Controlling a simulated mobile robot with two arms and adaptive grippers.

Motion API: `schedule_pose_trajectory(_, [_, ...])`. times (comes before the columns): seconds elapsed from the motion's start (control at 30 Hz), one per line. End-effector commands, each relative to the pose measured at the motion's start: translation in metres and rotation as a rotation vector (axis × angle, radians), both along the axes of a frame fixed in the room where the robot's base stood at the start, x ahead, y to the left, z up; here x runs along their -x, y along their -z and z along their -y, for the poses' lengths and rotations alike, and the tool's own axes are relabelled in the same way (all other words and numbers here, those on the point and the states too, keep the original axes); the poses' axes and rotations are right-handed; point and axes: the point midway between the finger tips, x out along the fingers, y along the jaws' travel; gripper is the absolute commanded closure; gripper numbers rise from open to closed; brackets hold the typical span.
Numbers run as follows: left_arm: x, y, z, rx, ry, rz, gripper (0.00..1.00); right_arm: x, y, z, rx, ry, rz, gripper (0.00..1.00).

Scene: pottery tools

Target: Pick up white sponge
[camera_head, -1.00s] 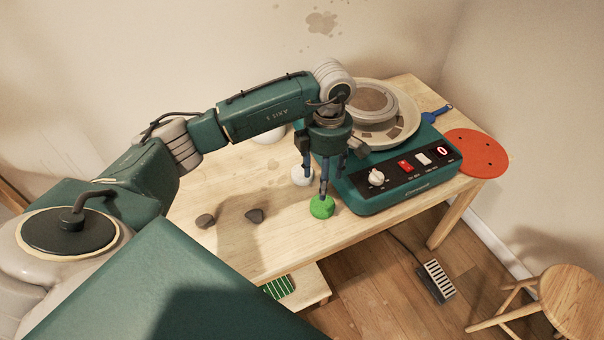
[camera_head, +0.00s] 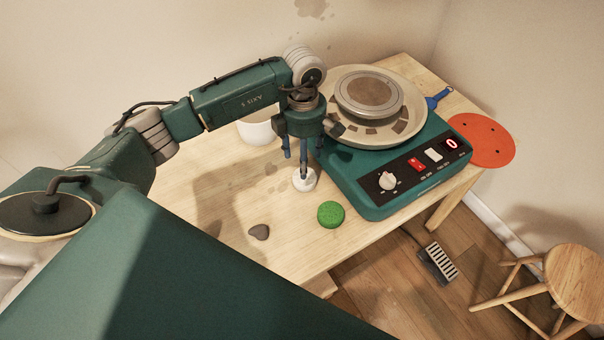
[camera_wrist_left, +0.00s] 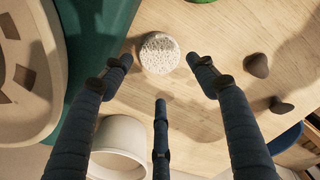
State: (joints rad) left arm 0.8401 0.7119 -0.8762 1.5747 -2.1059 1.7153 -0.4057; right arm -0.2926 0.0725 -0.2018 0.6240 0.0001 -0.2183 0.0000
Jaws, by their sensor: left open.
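The white sponge (camera_head: 307,181) is a round, porous disc lying on the wooden table, left of the green pottery wheel. It also shows in the left wrist view (camera_wrist_left: 160,53), near the top middle. My left gripper (camera_head: 302,170) points down right at the sponge, and one finger overlaps it in the head view. In the wrist view its fingers (camera_wrist_left: 163,78) are spread, with nothing between them, and the sponge lies just past the tips. Whether a finger touches the sponge I cannot tell. My right gripper is not in view.
A green sponge (camera_head: 330,214) lies close to the front right. The pottery wheel's base (camera_head: 362,190) stands just right. A white bowl (camera_head: 257,130) stands behind. A dark stone-like lump (camera_head: 259,232) lies front left. Bare table (camera_head: 215,180) lies to the left.

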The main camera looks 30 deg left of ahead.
Motion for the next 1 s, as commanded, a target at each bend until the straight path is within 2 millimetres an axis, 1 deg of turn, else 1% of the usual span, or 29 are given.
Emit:
schedule_pose_trajectory(0.1, [0.000,0.015,0.000,0.000,-0.001,-0.002,0.41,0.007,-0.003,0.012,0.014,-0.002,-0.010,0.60])
schedule_pose_trajectory(0.27, [0.000,0.026,0.001,0.001,0.000,-0.001,0.41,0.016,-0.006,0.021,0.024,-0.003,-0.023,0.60])
schedule_pose_trajectory(0.47, [0.000,0.053,0.007,0.002,0.000,-0.005,0.41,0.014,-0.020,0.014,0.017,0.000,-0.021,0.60])
schedule_pose_trajectory(0.5, [0.000,0.060,0.006,0.000,-0.001,-0.004,0.41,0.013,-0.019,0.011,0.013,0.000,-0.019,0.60])
schedule_pose_trajectory(0.6, [-0.001,0.071,0.006,0.001,0.000,-0.003,0.41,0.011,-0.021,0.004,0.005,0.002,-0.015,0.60])
schedule_pose_trajectory(0.7, [-0.001,0.075,0.006,0.001,0.000,0.001,0.41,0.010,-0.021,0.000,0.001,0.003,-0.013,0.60])
schedule_pose_trajectory(0.87, [-0.002,0.075,0.005,0.000,0.000,0.001,0.41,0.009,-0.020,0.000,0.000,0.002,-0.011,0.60])
schedule_pose_trajectory(0.9, [-0.002,0.075,0.005,-0.001,0.000,0.001,0.43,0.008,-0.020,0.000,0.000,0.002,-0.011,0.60])
schedule_pose_trajectory(0.97, [-0.002,0.075,0.005,-0.001,0.000,0.001,0.55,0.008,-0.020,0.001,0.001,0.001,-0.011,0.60])
schedule_pose_trajectory(1.0, [-0.002,0.075,0.005,-0.001,0.000,0.001,0.59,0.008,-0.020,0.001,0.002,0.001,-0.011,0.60])
